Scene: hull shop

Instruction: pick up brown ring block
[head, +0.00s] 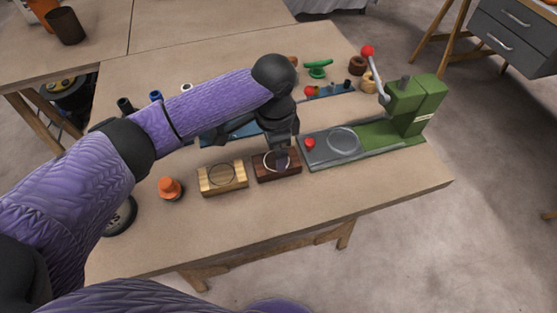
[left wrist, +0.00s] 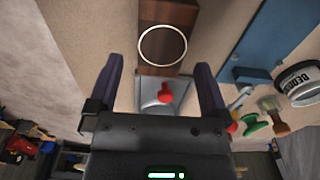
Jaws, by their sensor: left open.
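The brown ring block (head: 264,172) is a dark brown block with a pale ring on its top. It sits on the workbench between a light wooden block and the green press. My left gripper (head: 282,160) is over it, pointing down, and hides part of its top. In the left wrist view the block (left wrist: 163,52) lies ahead of the open fingers of my left gripper (left wrist: 158,65), with nothing between them. Whether the fingertips touch the block cannot be told. My right gripper is not in view.
A light wooden block (head: 222,179) with a circle stands just left. A green press (head: 410,105) with a grey base and red knob is close on the right. An orange-topped piece (head: 170,188) is further left. The bench front is clear.

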